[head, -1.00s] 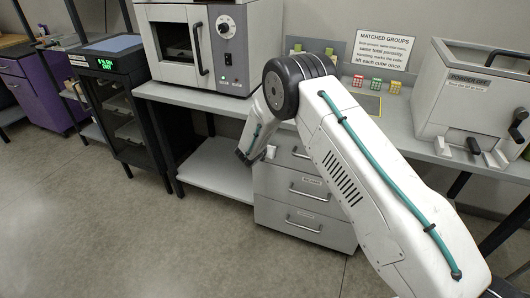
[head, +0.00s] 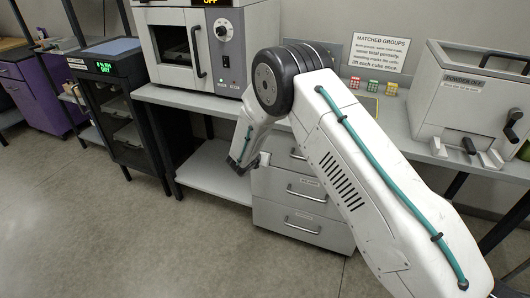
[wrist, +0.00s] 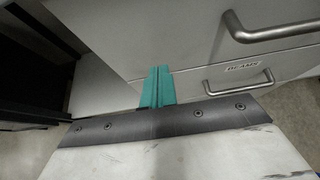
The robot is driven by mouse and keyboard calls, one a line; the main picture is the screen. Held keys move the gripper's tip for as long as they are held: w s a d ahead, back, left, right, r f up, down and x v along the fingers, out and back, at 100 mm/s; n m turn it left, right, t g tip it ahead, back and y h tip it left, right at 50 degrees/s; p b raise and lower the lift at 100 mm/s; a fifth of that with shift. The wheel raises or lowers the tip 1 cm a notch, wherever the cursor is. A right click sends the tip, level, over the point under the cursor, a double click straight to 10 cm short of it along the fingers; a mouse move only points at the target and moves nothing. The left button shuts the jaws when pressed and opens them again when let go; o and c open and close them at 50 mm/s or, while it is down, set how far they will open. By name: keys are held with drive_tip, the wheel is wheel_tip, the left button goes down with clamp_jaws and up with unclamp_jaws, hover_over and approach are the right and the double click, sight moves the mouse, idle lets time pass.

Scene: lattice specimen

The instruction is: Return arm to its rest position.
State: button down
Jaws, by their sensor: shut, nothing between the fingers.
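My white arm fills the right middle of the head view, its upper link running up from the lower right to a dark elbow joint (head: 270,82). The forearm (head: 248,135) folds down and left from the elbow, in front of the bench and drawers. In the wrist view, the teal fingers of my gripper (wrist: 157,87) are together with nothing between them. They point toward the grey drawer fronts (wrist: 215,75), near a metal handle. The gap between fingertips and drawer is hard to judge. The fingers are not clearly visible in the head view.
A drawer unit (head: 303,220) stands under the bench. An oven (head: 200,45) is on the bench at left, a grey machine (head: 465,95) at right. Red, green and yellow cubes (head: 375,86) sit by a sign (head: 380,52). The floor (head: 110,235) at lower left is clear.

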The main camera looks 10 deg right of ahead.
drive_tip(key=a+f+v, duration=0.1)
drive_tip(key=v, duration=0.7)
drive_tip(key=s+d+r+m+g+h, duration=0.1)
drive_tip(key=s+d+r+m+g, duration=0.4)
drive_tip(key=s+d+r+m, duration=0.4)
drive_tip(key=s+d+r+m+g+h, duration=0.2)
drive_tip(key=s+d+r+m+g, duration=0.35)
drive_tip(key=s, duration=0.55)
drive_tip(key=s+d+r+m+y, duration=0.1)
drive_tip(key=s+r+m+y, duration=0.2)
drive_tip(key=s, duration=0.6)
drive_tip(key=s+d+r+m+t+y, duration=0.1)
drive_tip(key=s+r+m+y, duration=0.2)
drive_tip(key=s+r+m, duration=0.4)
drive_tip(key=s+d+r+m+y, duration=0.2)
drive_tip(key=s+r+m, duration=0.3)
drive_tip(key=s, duration=0.8)
drive_tip(key=shift+r+t+y, duration=0.35)
drive_tip(key=shift+r+y, duration=0.25)
drive_tip(key=shift+r, duration=0.85)
